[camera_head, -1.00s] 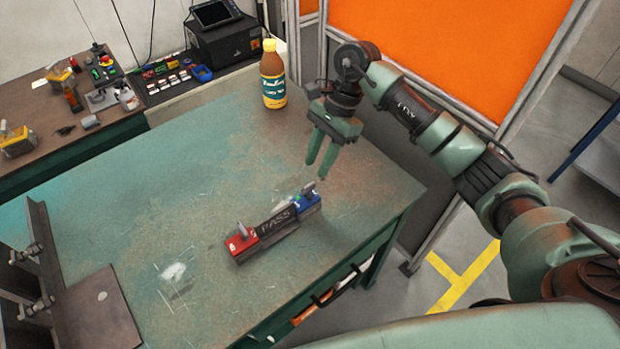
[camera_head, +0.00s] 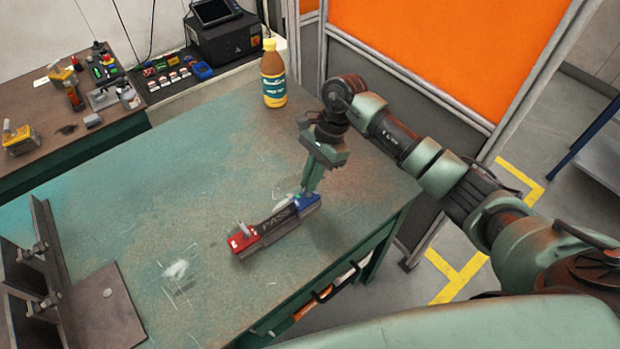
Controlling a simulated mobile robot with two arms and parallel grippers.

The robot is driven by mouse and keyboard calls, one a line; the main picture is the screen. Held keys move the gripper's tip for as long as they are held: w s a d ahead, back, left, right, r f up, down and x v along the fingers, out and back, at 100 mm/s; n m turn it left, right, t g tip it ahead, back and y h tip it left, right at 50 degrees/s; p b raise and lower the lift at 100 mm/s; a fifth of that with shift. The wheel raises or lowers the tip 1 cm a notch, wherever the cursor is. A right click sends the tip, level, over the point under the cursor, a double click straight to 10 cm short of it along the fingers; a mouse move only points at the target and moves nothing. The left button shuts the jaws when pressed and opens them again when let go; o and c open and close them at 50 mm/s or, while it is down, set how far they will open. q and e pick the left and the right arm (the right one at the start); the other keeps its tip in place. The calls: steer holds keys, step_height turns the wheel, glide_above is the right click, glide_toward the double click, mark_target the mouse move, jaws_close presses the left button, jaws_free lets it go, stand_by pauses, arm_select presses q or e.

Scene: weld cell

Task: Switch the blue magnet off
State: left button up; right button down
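The blue magnet (camera_head: 307,203) sits at the right end of a dark bar marked PASS (camera_head: 276,222) on the green table. A red magnet (camera_head: 242,238) with an upright grey lever sits at the bar's left end. My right gripper (camera_head: 306,191) points down with its fingertips at the blue magnet's top, over its lever. The fingers look close together, and they hide most of the lever, so I cannot tell whether they grip it. My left gripper is not in view.
A bottle with a yellow cap (camera_head: 273,75) stands at the table's back edge. A dark steel fixture (camera_head: 75,290) stands at the left front. A side bench (camera_head: 60,130) with tools is at the back left. The table middle (camera_head: 180,190) is mostly clear.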

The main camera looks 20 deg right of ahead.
steer(key=shift+s+f+m, duration=0.1)
steer(key=shift+f+m, duration=0.05)
steer(key=shift+m, duration=0.15)
steer(key=m+t+b, duration=0.1)
steer(key=m+b, duration=0.1)
steer(key=shift+s+f+m, duration=0.1)
steer(key=shift+m, duration=0.2)
steer(key=m+t+b, duration=0.1)
steer(key=m, duration=0.2)
steer(key=m+t+b, duration=0.1)
steer(key=m+b, duration=0.1)
steer(key=m, duration=0.1)
steer(key=shift+s+a+t, duration=0.1)
steer(key=shift+s+t, duration=0.1)
steer(key=shift+t, duration=0.2)
steer(key=m+b, duration=0.1)
steer(key=m, duration=0.1)
steer(key=m+t+h+b, duration=0.1)
steer(key=m+b, duration=0.1)
steer(key=m, duration=0.1)
steer(key=shift+s+a+m+t+h, duration=0.1)
steer(key=shift+m+t+h, duration=0.2)
steer(key=shift+m+t+h+b, duration=0.3)
steer(key=shift+m+h+b, duration=0.3)
steer(key=shift+m+b, duration=0.7)
steer(key=shift+m, duration=0.3)
steer(key=shift+r, duration=0.2)
steer(key=c, duration=1.5)
jaws_free()
steer(key=shift+a, duration=0.1)
